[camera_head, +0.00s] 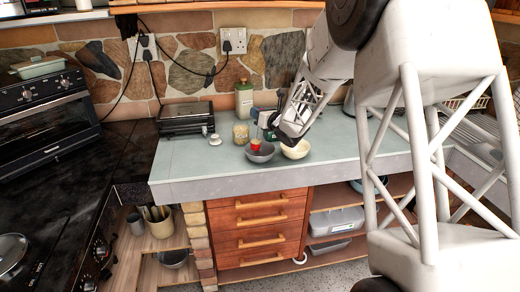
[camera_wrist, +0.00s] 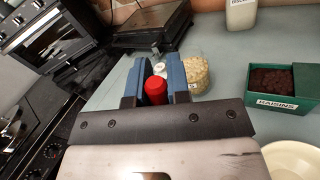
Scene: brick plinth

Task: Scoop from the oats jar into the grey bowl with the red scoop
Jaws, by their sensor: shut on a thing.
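My gripper (camera_wrist: 157,80) is shut on the red scoop (camera_wrist: 156,91), which sits between its two blue fingers in the wrist view. In the head view the red scoop (camera_head: 256,144) shows just above the grey bowl (camera_head: 260,155); I cannot tell whether they touch. The scoop's far end and any load in it are hidden. The oats jar (camera_head: 241,134) is clear, holds pale oats and stands open behind the grey bowl. The oats jar (camera_wrist: 196,75) is just right of the fingers in the wrist view. The grey bowl is hidden there.
A cream bowl (camera_head: 295,149) stands right of the grey bowl. A green raisins box (camera_wrist: 282,92) and a pale bottle (camera_head: 243,99) stand nearby. A small white object (camera_head: 215,139) lies left of the jar, near a black grill (camera_head: 186,117). The counter's front left is clear.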

